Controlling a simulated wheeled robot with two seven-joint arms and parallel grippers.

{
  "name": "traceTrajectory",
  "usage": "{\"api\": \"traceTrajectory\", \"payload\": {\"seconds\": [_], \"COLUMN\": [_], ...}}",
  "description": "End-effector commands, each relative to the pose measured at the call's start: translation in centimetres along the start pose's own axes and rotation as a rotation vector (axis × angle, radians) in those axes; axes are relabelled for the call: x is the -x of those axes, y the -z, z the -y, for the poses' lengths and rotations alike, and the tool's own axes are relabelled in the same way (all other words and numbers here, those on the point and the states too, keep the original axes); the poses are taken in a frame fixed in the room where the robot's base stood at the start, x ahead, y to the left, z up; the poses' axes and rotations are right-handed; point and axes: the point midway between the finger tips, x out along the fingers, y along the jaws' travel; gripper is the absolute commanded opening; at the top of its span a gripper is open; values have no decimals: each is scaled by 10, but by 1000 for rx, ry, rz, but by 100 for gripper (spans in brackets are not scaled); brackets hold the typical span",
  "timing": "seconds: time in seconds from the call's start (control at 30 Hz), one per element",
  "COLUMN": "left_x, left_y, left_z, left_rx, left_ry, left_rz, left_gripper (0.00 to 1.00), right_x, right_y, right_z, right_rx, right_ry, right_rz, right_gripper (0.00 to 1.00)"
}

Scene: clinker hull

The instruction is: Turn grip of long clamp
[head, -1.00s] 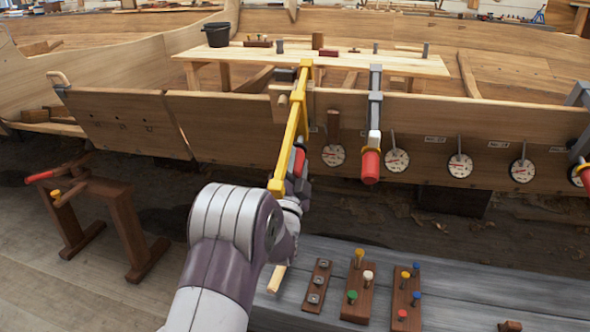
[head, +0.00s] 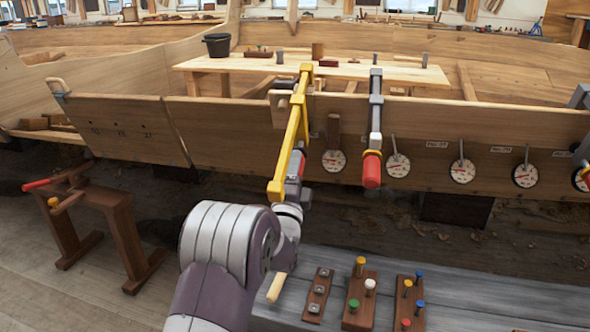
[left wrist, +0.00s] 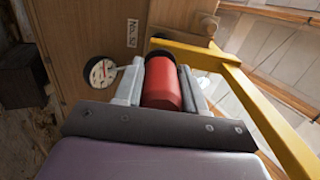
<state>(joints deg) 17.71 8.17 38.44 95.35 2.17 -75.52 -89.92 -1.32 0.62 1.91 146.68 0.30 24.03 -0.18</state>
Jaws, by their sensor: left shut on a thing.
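The long clamp (head: 292,130) is yellow and reaches over the upper plank edge of the hull, its bar slanting down towards me. Its red grip (left wrist: 161,84) lies between the two fingers of my left gripper (left wrist: 163,85) in the left wrist view, and the gripper is shut on it. In the head view my left gripper (head: 296,175) is below the plank edge at the clamp's lower end, and it and the bar mostly hide the grip. My right gripper does not show.
A grey clamp with a red grip (head: 372,168) hangs just right. Several round dials (head: 461,171) line the plank. A grey bench (head: 470,285) with pegged blocks lies below at the right. A wooden trestle (head: 112,225) stands at the left. A black bucket (head: 217,45) stands on the plank table behind.

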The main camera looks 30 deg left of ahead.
Motion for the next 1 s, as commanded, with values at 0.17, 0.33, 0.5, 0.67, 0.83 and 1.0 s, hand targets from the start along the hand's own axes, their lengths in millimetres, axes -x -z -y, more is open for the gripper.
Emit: {"api": "traceTrajectory", "payload": {"seconds": [0.17,0.33,0.5,0.67,0.83,1.0], "left_x": [2,2,1,0,13,57], "left_y": [0,0,0,0,0,0], "left_z": [-4,-4,-2,-2,-1,0], "left_rx": [-3,-2,-2,-1,-1,-1], "left_ry": [-9,-10,-7,-4,-7,-9], "left_rz": [0,1,1,1,1,1], "left_gripper": [9,9,65,65,65,65], "right_x": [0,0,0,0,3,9], "right_y": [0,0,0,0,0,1], "right_z": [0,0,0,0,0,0], "right_rx": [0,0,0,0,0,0], "right_ry": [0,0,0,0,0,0], "right_rz": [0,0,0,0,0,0], "right_gripper": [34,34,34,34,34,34]}}
